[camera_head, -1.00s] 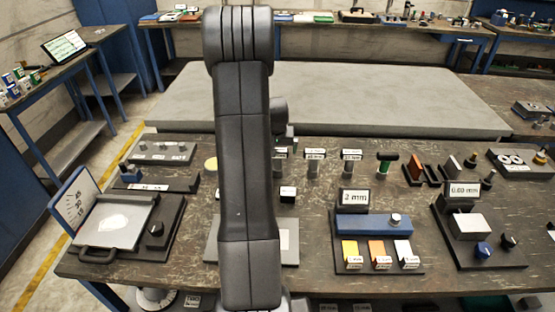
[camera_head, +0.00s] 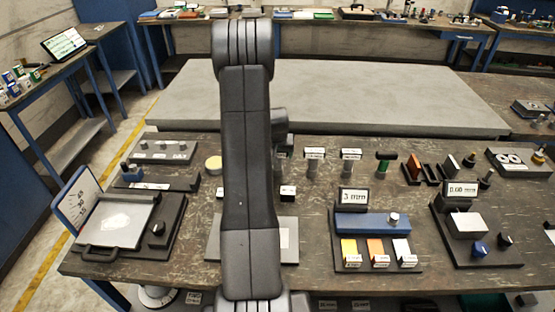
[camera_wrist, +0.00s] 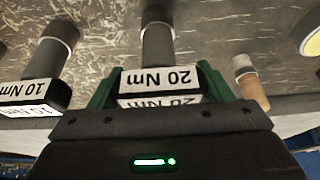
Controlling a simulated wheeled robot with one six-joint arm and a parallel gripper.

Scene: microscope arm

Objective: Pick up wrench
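The wrench labelled "20 Nm" (camera_wrist: 157,44) has a grey cylindrical shaft and a block with white labels that read upside down in the wrist view. My gripper (camera_wrist: 160,84) has green fingers, one on each side of that labelled block. The fingers look spread; any small gap to the block is too fine to make out. A similar wrench labelled "10 Nm" (camera_wrist: 52,60) lies to its left.
A yellow disc (camera_wrist: 311,35) and a grey-and-tan cylinder (camera_wrist: 248,78) are on the right in the wrist view. The head view shows a blue gauge block (camera_head: 365,223), a tilted plate device (camera_head: 117,222) and a raised grey slab (camera_head: 400,100) behind.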

